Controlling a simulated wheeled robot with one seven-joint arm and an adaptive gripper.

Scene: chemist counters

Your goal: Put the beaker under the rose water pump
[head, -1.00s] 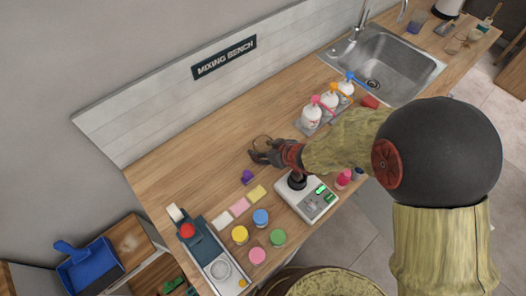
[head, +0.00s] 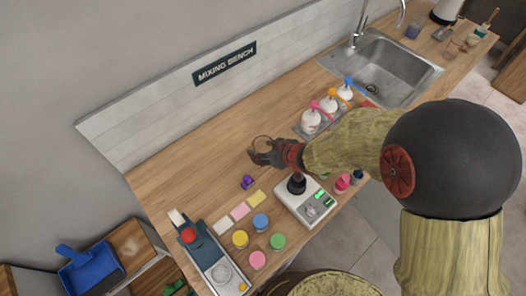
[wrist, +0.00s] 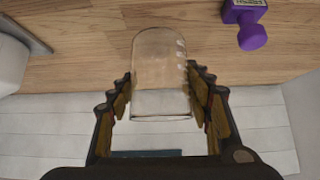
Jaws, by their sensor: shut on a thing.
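The beaker is clear glass. In the wrist view the beaker (wrist: 160,65) stands between the two fingers of my gripper (wrist: 160,95), which is shut on its sides. In the head view my gripper (head: 264,154) holds the beaker (head: 262,141) over the wooden bench; whether it touches the top I cannot tell. Three white pump bottles stand in a row to the right of my gripper: one with a pink pump (head: 311,121), one with an orange pump (head: 329,104) and one with a blue pump (head: 345,90). Their labels are too small to read.
A purple object (head: 248,182) lies left of my gripper. A white scale (head: 290,205) and several coloured jars stand nearer the front edge. The sink (head: 395,65) lies beyond the pumps. The bench (head: 190,160) along the back wall is clear at left.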

